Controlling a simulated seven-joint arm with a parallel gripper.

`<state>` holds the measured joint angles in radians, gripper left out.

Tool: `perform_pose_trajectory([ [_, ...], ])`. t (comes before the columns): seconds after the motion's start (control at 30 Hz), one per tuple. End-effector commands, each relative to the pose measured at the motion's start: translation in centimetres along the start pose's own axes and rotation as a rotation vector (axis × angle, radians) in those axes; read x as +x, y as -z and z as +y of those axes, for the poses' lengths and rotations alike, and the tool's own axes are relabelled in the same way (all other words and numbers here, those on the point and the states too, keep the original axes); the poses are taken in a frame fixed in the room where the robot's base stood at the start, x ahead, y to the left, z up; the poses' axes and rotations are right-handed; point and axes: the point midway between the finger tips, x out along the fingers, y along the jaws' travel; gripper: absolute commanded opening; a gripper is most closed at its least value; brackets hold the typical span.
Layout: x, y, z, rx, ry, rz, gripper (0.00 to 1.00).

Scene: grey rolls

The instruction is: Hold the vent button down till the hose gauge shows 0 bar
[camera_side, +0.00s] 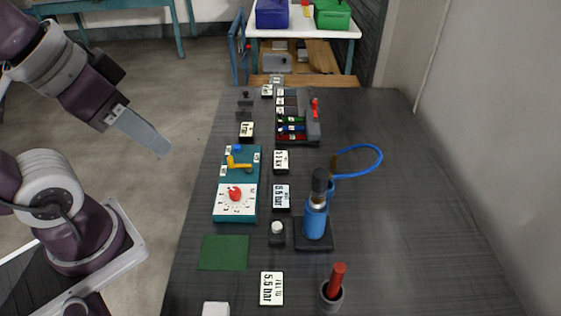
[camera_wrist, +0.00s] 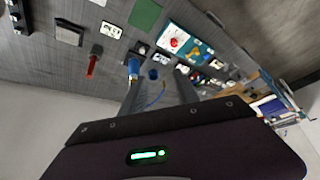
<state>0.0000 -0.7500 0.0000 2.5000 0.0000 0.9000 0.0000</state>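A small dark block with a round white button (camera_side: 277,227), which looks like the vent button, stands on the dark table left of a blue cylinder (camera_side: 315,220) with a black top. A white display card (camera_side: 282,197) behind the button reads about 6.6 bar; another card (camera_side: 281,161) farther back is too small to read surely. I cannot tell for certain which is the hose gauge. My gripper (camera_side: 168,149) hangs left of the table edge, well away from the button. In the wrist view my gripper (camera_wrist: 158,82) shows two fingers apart with nothing between them.
A "fill to 5.5 bar" card (camera_side: 271,288) and a red-handled holder (camera_side: 333,288) are in front. A green mat (camera_side: 224,253) and a panel with a red knob (camera_side: 235,194) lie left. A blue hose (camera_side: 368,173) curves behind the cylinder. The table's right side is clear.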

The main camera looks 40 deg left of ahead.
Motion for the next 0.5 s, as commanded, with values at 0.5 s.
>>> perform_pose_trajectory([
  [0.5, 0.0, 0.0, 0.0, 0.0, 0.0, 0.0, 0.0],
])
